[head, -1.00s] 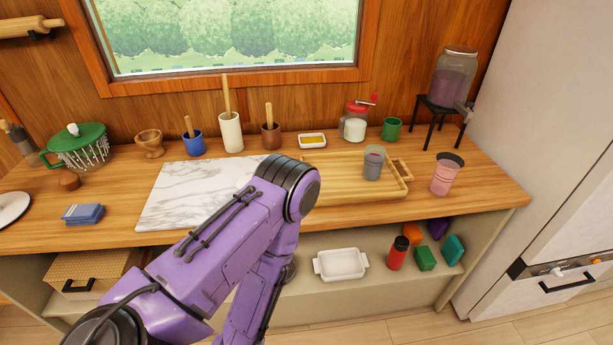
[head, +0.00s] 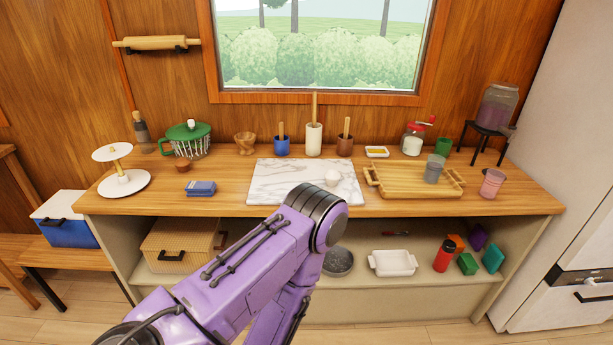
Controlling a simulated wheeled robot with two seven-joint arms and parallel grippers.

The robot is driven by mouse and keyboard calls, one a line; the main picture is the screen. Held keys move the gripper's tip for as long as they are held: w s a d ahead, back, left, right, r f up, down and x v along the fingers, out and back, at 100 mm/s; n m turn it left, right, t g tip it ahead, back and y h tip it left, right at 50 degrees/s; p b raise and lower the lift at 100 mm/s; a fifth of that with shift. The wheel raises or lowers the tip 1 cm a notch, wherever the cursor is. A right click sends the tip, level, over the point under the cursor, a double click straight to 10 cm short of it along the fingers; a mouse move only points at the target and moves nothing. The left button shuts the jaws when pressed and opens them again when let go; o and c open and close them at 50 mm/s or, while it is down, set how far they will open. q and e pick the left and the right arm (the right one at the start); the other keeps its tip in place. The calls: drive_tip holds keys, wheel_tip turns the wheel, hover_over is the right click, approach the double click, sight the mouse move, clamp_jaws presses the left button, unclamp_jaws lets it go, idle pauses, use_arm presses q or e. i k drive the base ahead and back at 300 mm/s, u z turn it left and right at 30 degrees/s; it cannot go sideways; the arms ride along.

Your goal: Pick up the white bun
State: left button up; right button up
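A small round white thing, which looks like the white bun (head: 332,178), sits on the right part of the white marble slab (head: 275,182) on the wooden counter. My purple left arm comes in from the lower left, its bent elbow just in front of the slab, below the bun in the picture. The forearm runs down out of the frame, so my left gripper is not seen. My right arm and gripper are not in view.
A wooden tray (head: 395,190) with a grey cup (head: 434,168) stands right of the slab. Blue cloths (head: 201,188) and a tiered stand (head: 124,183) are on the left. A white dish (head: 392,263) and a red bottle (head: 444,256) are on the shelf below.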

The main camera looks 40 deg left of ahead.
sight(332, 178)
drive_tip(key=u, duration=0.85)
drive_tip(key=i, duration=0.3)
drive_tip(key=u, duration=0.05)
